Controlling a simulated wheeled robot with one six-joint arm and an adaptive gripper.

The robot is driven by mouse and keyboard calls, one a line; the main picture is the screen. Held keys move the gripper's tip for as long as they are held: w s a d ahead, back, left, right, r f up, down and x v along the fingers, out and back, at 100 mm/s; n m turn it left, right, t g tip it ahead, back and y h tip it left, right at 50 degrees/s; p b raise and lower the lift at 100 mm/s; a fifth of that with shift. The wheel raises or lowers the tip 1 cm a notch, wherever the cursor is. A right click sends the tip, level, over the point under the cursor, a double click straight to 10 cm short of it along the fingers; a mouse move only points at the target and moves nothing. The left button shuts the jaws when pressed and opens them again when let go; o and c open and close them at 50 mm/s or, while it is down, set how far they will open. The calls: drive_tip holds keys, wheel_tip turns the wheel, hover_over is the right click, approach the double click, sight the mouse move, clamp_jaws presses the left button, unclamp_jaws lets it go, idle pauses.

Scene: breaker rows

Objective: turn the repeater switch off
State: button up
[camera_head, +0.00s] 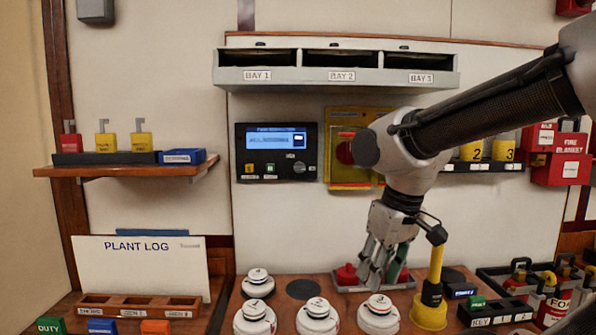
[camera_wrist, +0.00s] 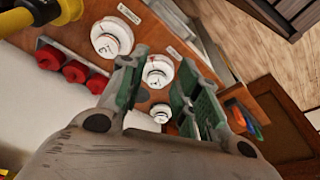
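A black wall panel (camera_head: 277,152) with a lit blue display hangs left of my arm. It carries a yellow button, a green button and a small round knob (camera_head: 299,168); its small lettering is unreadable, so I cannot confirm which control is the repeater switch. A yellow plate (camera_head: 347,186) with a red handle (camera_head: 345,150) is right of it, partly hidden by my arm. My gripper (camera_head: 375,268) points down in front of the lower wall, above the bench, lower and right of the panel. In the wrist view my gripper (camera_wrist: 158,68) has its fingers apart, with nothing held between them.
White round detectors (camera_head: 318,316) stand on the bench below my gripper. A yellow post (camera_head: 435,275) is close on its right. A shelf of bays (camera_head: 340,75) is above the panel. Red boxes (camera_head: 560,168) hang at right. The wall below the panel is clear.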

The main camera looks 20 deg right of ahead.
drive_tip(key=w+a+m+t+y, duration=0.5)
drive_tip(key=w+a+t, duration=0.1)
drive_tip(key=w+a, duration=1.7)
drive_tip(key=w+a+r+m+t+h, duration=0.2)
drive_tip(key=w+a+r+m+t, duration=0.1)
drive_tip(key=w+r+m+t, duration=0.25)
drive_tip(key=m+h, duration=1.5)
drive_tip(key=m, duration=0.2)
approach(298, 169)
drive_tip(key=x, duration=0.9)
drive_tip(key=shift+d, duration=0.1)
clamp_jaws()
